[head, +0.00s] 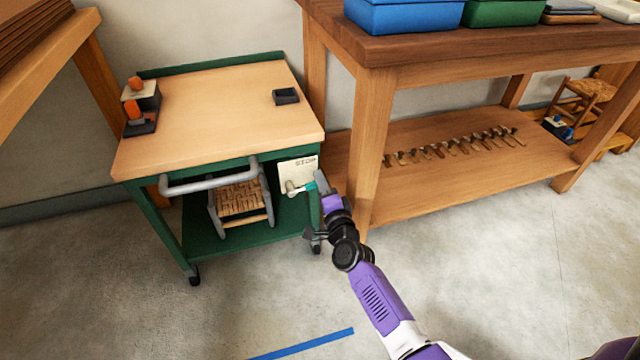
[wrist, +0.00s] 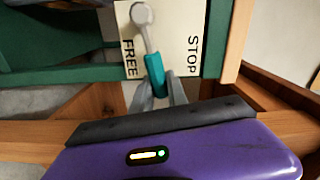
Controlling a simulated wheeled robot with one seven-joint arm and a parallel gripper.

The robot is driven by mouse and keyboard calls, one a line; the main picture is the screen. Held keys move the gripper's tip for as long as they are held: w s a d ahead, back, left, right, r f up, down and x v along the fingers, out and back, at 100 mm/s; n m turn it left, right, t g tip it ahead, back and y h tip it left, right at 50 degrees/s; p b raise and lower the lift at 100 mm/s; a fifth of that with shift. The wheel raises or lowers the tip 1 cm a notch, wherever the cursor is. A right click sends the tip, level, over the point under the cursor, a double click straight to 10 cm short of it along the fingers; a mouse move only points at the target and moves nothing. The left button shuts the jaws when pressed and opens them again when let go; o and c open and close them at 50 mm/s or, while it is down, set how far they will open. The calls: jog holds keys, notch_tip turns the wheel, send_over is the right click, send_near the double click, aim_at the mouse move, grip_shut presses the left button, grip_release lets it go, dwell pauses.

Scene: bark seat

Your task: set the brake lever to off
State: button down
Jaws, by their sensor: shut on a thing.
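The brake lever is a grey arm with a teal handle (head: 310,186) on a white plate (head: 298,166) at the right front of the green cart. The wrist view shows the lever's round pivot (wrist: 140,14) at the top of the plate and its teal grip (wrist: 155,74) reaching down. The plate reads FREE to the left of the lever and STOP to the right; the lever lies between the words, nearer FREE. My gripper (wrist: 160,96) is shut on the teal grip's end; in the head view my gripper (head: 319,184) partly hides that end.
The cart's wooden top (head: 215,100) holds a dark tray (head: 286,96) and an orange-handled item (head: 136,112). A grey push bar (head: 208,180) crosses its front. A heavy workbench leg (head: 367,150) stands close right of my gripper. The floor in front is open.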

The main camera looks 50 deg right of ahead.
jog(key=shift+f, duration=0.15)
dwell(0.3)
jog(key=c, duration=1.3)
grip_release()
jog(key=p+v, duration=0.2)
jog(key=v, duration=0.5)
jog(key=shift+s+a, duration=0.2)
jog(key=shift+s, duration=0.15)
